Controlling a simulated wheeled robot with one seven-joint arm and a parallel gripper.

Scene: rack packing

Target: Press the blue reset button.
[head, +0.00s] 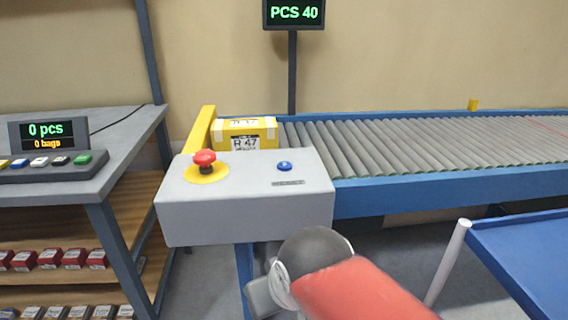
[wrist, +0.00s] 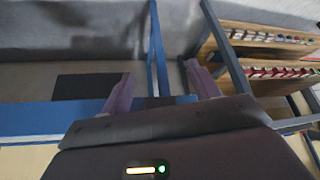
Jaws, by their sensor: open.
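The blue reset button (head: 285,166) is a small round button on the top right of a light grey control box (head: 245,220) in the head view. A red mushroom button (head: 205,158) on a yellow ring sits to its left on the same box. My gripper (wrist: 160,70) shows in the wrist view with its two fingers spread apart and nothing between them. In the head view my arm is low in front of the box, apart from the blue button; the fingers cannot be made out there. The wrist view does not show the button.
A roller conveyor (head: 420,147) runs right behind the box, with a yellow labelled carton (head: 245,133) at its left end and a yellow post beside it. A bench (head: 130,130) with a keypad and display (head: 48,132) stands left. A blue table (head: 530,250) is at right.

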